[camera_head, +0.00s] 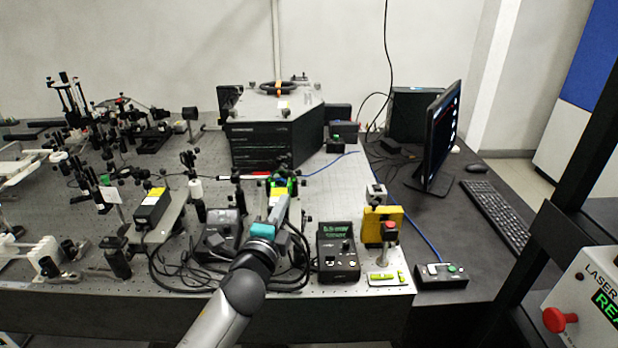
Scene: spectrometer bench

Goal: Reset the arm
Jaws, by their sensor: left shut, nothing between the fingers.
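My left arm rises from the bottom edge, left of centre, and reaches over the front of the optical bench (345,190). Its left gripper (280,203) is beyond the teal band at the wrist, pointing away from me. It is shut with nothing held. Its tips are close to a small green-and-black optical part (284,184) in the picture; whether they touch it I cannot tell. My right gripper is not in view.
A black meter with a green display (338,250) and a yellow mount (382,226) stand right of my arm. Cables and a black box (222,240) lie left. A large spectrometer housing (277,135) stands behind. A monitor (441,135) and keyboard (492,213) are at right.

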